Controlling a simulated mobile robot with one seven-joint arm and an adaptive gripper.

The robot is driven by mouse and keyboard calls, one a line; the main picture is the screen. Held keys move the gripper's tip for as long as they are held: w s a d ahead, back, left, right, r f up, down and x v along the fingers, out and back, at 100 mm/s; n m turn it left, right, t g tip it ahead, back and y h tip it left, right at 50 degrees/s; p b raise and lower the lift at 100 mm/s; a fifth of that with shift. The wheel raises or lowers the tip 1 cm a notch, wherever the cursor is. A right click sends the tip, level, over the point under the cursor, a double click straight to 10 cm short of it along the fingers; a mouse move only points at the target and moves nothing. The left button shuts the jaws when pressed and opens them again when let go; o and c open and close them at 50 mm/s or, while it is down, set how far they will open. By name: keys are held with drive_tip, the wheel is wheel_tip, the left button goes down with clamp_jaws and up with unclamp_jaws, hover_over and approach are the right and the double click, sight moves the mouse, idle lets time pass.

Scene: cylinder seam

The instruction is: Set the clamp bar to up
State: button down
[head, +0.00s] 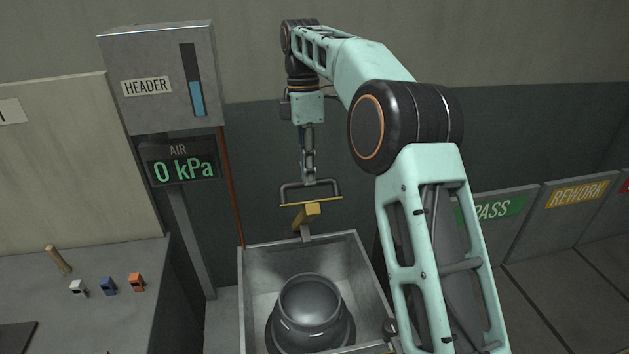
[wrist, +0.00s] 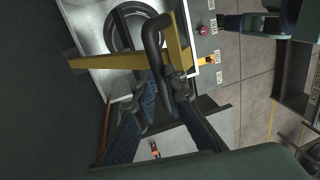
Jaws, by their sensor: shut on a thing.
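The clamp bar (head: 325,200) is yellow with a grey loop handle (head: 283,190). It stands above the far edge of the grey tank (head: 243,285), on a yellow arm that comes up from near that edge. My gripper (head: 308,178) comes down from above and is shut on the handle. In the wrist view the fingers (wrist: 168,90) close around the dark handle (wrist: 150,35), and the yellow bar (wrist: 88,60) crosses behind it. A dark cylinder (head: 310,300) with an open round top stands upright in the tank, below and nearer than the bar.
A header box (head: 160,75) and an air display reading 0 kPa (head: 180,165) stand at left. A bench (head: 60,300) holds a wooden peg (head: 58,260) and several small coloured items. Bins labelled PASS (head: 495,208) and REWORK (head: 578,193) are at right.

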drive_tip(key=shift+w+a+f, duration=0.1)
drive_tip(key=shift+w+f, duration=0.1)
drive_tip(key=shift+w, duration=0.25)
drive_tip(key=shift+w+a+f, duration=0.1)
drive_tip(key=shift+w+f, duration=0.1)
drive_tip(key=shift+w, duration=0.25)
drive_tip(key=shift+d, duration=0.1)
drive_tip(key=c, duration=2.3)
unclamp_jaws()
drive_tip(key=shift+c, duration=0.2)
drive_tip(key=o, duration=0.4)
drive_tip(key=shift+w+f, duration=0.25)
drive_tip(key=shift+w, duration=0.2)
drive_tip(key=shift+r, duration=0.1)
drive_tip(key=shift+s, duration=0.1)
